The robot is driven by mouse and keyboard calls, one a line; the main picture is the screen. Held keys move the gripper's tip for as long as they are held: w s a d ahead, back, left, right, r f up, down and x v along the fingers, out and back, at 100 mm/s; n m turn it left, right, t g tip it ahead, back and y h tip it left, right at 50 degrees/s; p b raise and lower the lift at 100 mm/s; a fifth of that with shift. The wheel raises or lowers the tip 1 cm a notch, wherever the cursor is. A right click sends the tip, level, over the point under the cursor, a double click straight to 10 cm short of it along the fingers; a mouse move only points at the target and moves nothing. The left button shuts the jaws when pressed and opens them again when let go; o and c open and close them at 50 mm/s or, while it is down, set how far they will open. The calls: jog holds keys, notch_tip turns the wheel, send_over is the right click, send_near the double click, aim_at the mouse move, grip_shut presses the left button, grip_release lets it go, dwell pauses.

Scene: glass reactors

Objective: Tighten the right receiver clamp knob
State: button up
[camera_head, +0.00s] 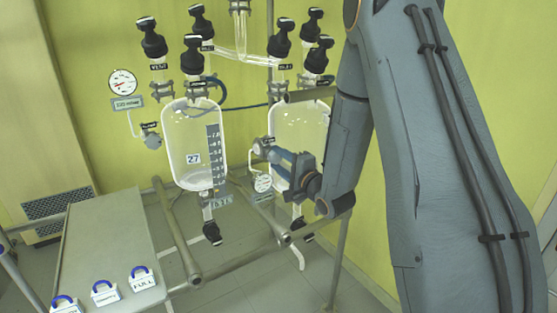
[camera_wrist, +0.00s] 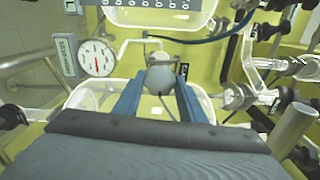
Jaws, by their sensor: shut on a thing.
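The right receiver (camera_head: 314,125) is a clear glass vessel behind my arm, which hides part of it. My gripper (camera_head: 268,149), with blue fingers, reaches in from the right and is at this knob. In the wrist view, the knob (camera_wrist: 160,78) sits between the two blue fingertips of my gripper (camera_wrist: 160,84), shut on it. The contact itself is only partly visible. I cannot tell how tight the knob is.
The left receiver (camera_head: 192,160) stands beside it, with its own knob (camera_head: 152,139) and gauge (camera_head: 123,83). A round gauge (camera_wrist: 97,58) is close to my gripper. Metal frame rails (camera_head: 235,266) run below. A grey table (camera_head: 105,240) with padlock-like tags (camera_head: 104,292) is at the left.

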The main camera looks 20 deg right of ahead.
dwell(0.3)
jog(key=o, duration=1.1)
jog(key=shift+a, duration=0.1)
jog(key=shift+c, duration=0.2)
jog(key=b+v, duration=0.2)
jog(key=v, duration=0.5)
jog(key=shift+s, duration=0.35)
